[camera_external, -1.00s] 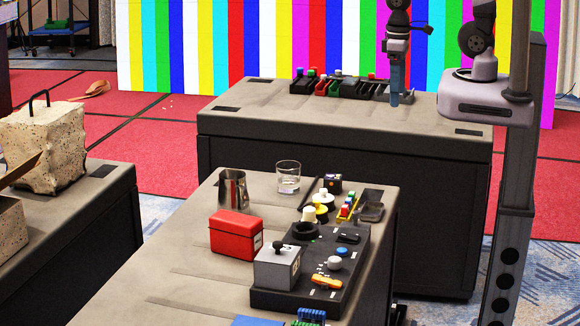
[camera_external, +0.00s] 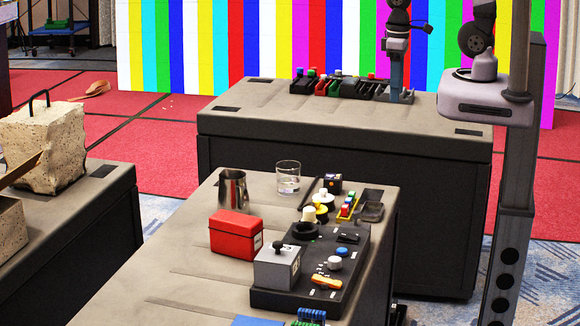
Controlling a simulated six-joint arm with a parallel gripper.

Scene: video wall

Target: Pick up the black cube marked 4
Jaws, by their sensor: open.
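A small black cube (camera_external: 331,183) with an orange and white mark stands at the back of the near table, right of the glass. Its marking is too small to read, so I cannot tell whether it is a 4. My gripper (camera_external: 399,98) points down over the right part of the far table, well apart from this cube. It is open, and I see nothing held in it. Small dark items stand just left of it; no number on them can be read.
Black trays with coloured pieces (camera_external: 335,85) line the far table's back. The near table (camera_external: 180,255) holds a glass (camera_external: 288,177), a metal jug (camera_external: 233,190), a red box (camera_external: 235,234) and a black control panel (camera_external: 322,280). The far table's front is clear.

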